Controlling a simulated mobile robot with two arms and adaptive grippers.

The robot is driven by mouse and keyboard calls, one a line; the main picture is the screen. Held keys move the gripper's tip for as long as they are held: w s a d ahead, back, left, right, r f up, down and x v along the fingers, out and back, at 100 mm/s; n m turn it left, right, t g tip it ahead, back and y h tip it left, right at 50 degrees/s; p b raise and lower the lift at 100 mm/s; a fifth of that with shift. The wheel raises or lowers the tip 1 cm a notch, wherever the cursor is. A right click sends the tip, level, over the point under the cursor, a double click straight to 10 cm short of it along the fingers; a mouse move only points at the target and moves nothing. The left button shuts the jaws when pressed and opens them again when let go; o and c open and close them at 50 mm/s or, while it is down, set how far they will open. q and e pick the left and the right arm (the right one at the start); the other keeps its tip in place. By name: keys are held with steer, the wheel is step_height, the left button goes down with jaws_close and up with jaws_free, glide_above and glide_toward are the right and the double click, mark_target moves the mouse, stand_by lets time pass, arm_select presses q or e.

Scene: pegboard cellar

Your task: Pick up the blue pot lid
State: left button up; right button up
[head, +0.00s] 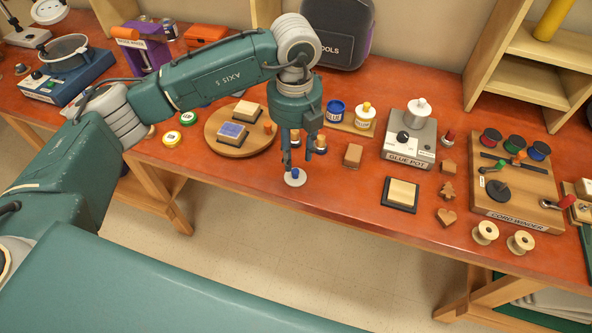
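A small pale round lid with a blue knob (295,179) lies flat near the front edge of the red-brown table, and I take it for the blue pot lid. My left gripper (297,159) points down just above it, with its two fingers apart and nothing seen between them. The fingertips look slightly higher than the knob, but the exact gap is hard to tell. My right gripper is out of view.
A round wooden board (243,148) with blocks is left of the gripper. A brown block (353,155) and a dark-based pad (401,194) are to the right. The glue pot unit (408,147) and cord winder (515,200) stand farther right. The table's front edge is close.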

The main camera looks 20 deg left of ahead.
mark_target(295, 171)
arm_select(q)
steer(key=shift+f, duration=0.5)
steer(key=shift+w+f, duration=0.15)
steer(key=shift+f, duration=0.2)
steer(key=f+p, duration=0.2)
steer(key=f, duration=0.1)
steer(key=f+p, duration=0.1)
steer(key=shift+w+f, duration=0.2)
steer(key=shift+w, duration=0.05)
steer(key=shift+f, duration=0.45)
steer(key=shift+c, duration=0.2)
steer(key=c, duration=0.8)
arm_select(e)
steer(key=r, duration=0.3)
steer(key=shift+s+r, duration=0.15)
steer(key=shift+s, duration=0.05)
